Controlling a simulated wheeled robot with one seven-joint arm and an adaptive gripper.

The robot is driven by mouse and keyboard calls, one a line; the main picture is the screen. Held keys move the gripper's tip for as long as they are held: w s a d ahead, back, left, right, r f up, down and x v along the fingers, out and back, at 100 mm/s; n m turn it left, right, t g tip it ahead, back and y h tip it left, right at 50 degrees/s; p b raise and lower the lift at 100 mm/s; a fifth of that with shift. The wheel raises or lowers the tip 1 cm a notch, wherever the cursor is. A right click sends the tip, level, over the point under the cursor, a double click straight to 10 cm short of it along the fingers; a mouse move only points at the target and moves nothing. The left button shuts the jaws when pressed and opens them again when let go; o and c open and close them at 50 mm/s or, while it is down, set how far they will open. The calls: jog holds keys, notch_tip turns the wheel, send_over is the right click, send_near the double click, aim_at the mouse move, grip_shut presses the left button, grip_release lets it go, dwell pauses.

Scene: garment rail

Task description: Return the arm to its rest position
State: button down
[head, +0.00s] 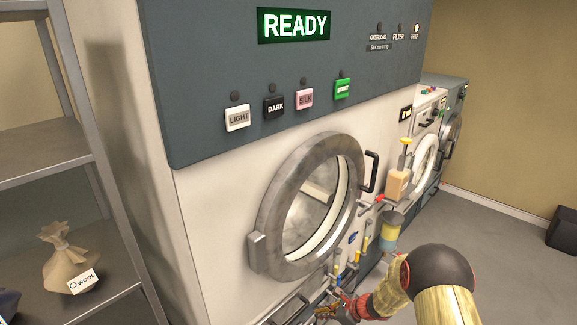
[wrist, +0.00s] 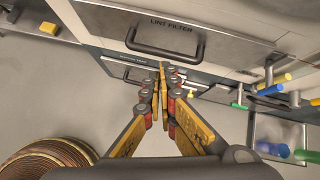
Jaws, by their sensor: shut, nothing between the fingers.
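My gripper (wrist: 162,95) shows in the wrist view with its yellow and red fingers together and nothing between them. It points toward the lower front of the machine, below the lint filter drawer (wrist: 115,28) with its black handle. In the head view my gripper (head: 330,308) is small at the bottom edge, low in front of the machine's round door (head: 305,205). The door looks closed. My arm comes in from the bottom right of the head view.
The machine's green display (head: 294,26) reads READY, above several buttons. A shelf (head: 45,165) at left bears a tied sack (head: 68,255) labelled WOOL. Bottles and coloured-handled tools hang beside the door. A similar machine (head: 432,135) stands behind. Open floor (head: 500,225) lies at right.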

jog(key=s+r+n+g+h, duration=0.1)
jog(key=s+r+n+g, duration=0.4)
jog(key=s+r+n, duration=1.05)
jog(key=s+d+r+n+t+h, duration=0.2)
jog(key=s+d+r+n+h, duration=0.1)
jog(key=s+r, duration=0.7)
jog(key=s+d+r+n+t+h, duration=0.3)
jog(key=s+r+n, duration=0.2)
jog(key=s+r, duration=0.5)
notch_tip(320, 180, up, 6)
jog(key=shift+d+f+t, duration=0.15)
jog(key=shift+d+t, duration=0.05)
jog(key=shift+t, duration=0.1)
jog(key=c, duration=2.5)
grip_release()
jog(key=shift+c, duration=0.2)
